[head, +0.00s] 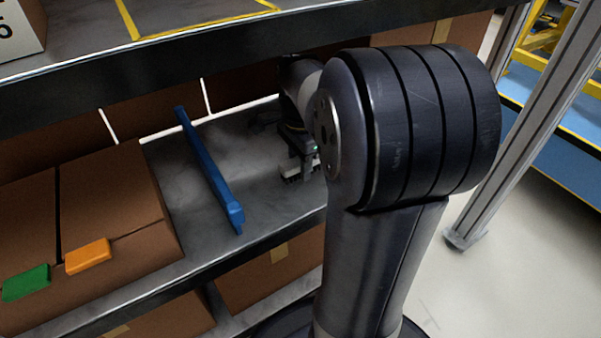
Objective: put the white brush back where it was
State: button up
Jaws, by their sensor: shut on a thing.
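The white brush (291,170) is on or just above the grey middle shelf, right of the blue bar. Only a small pale part of it shows; my arm hides the rest. My gripper (300,163) is at the brush, shut on it, with its fingers pointing down. I cannot tell whether the brush touches the shelf.
A long blue bar (209,170) lies on the shelf (190,222). Brown boxes (105,195) stand to its left, with a green block (26,283) and an orange block (87,256) on them. The upper shelf edge (200,75) runs above. A grey post (512,110) stands right.

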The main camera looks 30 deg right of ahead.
notch_tip(320, 180, down, 2)
jog(key=shift+s, duration=0.1)
jog(key=shift+f, duration=0.2)
jog(key=o, duration=0.9)
jog(key=shift+f+b, duration=0.15)
jog(key=shift+b, duration=0.6)
notch_tip(320, 180, up, 8)
jog(key=p, duration=0.4)
jog(key=shift+f, duration=0.1)
